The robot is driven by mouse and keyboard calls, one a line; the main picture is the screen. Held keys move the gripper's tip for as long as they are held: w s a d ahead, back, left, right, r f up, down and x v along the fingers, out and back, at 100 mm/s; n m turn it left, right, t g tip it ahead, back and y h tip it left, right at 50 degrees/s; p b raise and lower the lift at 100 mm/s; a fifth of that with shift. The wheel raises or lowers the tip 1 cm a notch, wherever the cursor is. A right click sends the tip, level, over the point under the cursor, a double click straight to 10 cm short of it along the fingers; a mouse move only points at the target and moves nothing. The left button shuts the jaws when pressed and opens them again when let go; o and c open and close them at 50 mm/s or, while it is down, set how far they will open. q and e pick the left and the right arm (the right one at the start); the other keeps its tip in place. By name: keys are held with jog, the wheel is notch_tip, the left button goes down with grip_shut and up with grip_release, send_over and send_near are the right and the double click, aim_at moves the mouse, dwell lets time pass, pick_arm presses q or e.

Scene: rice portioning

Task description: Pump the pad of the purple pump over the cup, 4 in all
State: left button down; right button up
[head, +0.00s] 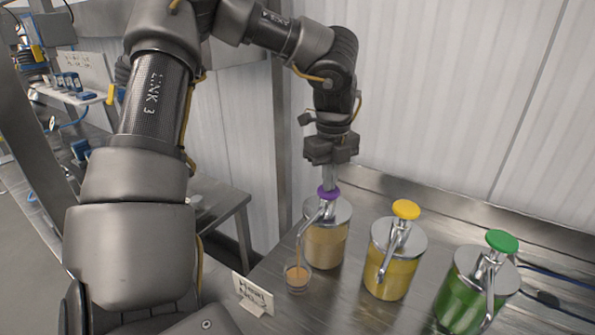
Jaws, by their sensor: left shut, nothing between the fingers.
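The purple pump has a purple pad (328,192) on top of a clear jar (325,246) of tan sauce with a metal lid and a curved spout. My left gripper (330,178) points straight down over the pad. Its shut fingertips appear to touch the top of the pad. A small clear cup (297,278) stands on the metal counter under the spout. An orange-tan stream runs from the spout into the cup, which holds some orange-tan sauce. My right gripper is not in view.
A yellow-pad pump (405,210) and a green-pad pump (501,241) stand to the right on the metal counter. A small white sign (253,295) stands left of the cup. A ribbed wall rises behind. Blue cables lie at the far right.

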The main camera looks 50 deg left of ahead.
pick_arm(q)
jog(key=shift+r+p, duration=1.15)
jog(key=shift+r, duration=0.75)
jog(key=shift+r, duration=0.1)
notch_tip(320, 180, up, 6)
jog(key=p, duration=0.4)
jog(key=shift+f, duration=0.2)
